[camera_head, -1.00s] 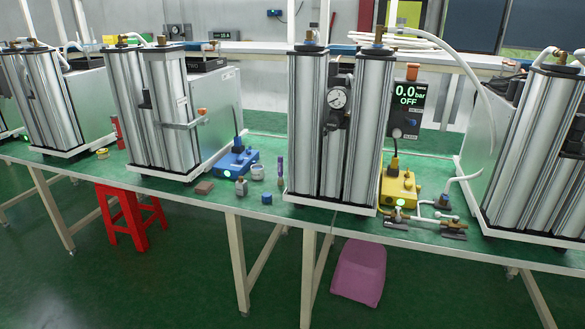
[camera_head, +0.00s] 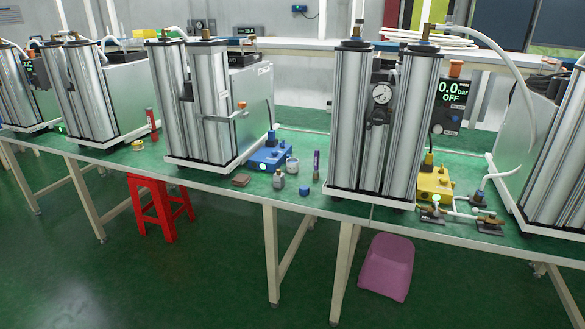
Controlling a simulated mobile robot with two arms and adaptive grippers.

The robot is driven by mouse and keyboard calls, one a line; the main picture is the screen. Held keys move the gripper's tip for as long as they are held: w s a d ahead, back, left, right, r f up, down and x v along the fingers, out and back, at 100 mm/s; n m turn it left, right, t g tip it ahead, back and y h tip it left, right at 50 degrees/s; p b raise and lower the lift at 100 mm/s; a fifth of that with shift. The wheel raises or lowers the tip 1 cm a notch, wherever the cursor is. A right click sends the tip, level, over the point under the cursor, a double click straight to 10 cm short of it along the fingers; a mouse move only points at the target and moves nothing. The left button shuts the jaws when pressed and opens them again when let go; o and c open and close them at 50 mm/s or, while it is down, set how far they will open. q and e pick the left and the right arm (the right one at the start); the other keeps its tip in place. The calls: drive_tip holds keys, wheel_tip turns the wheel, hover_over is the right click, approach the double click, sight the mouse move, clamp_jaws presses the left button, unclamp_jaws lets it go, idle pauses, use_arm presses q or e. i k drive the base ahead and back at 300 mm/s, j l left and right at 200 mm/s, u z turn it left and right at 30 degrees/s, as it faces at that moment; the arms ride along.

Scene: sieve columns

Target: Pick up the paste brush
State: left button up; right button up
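No brush shape can be made out for certain at this size. A slim purple upright item (camera_head: 316,164) stands on the green bench top between two column rigs; I cannot tell whether it is the paste brush. Beside it are a small grey bottle (camera_head: 278,180), a pale round jar (camera_head: 292,165), a small blue cap-like piece (camera_head: 304,190) and a flat brown block (camera_head: 241,181). A red upright tube (camera_head: 152,124) stands farther left by another rig. Neither of my grippers is in view.
Tall silver column rigs (camera_head: 200,105) and (camera_head: 370,125) flank the small items. A blue box (camera_head: 270,153) and a yellow box (camera_head: 434,183) sit by them. Fittings (camera_head: 465,214) lie at the right front edge.

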sight(316, 174)
drive_tip(key=i+j+z, duration=0.1)
drive_tip(key=i+j, duration=0.25)
drive_tip(key=i+j+z, duration=0.1)
drive_tip(key=i+j, duration=0.25)
drive_tip(key=j, duration=0.25)
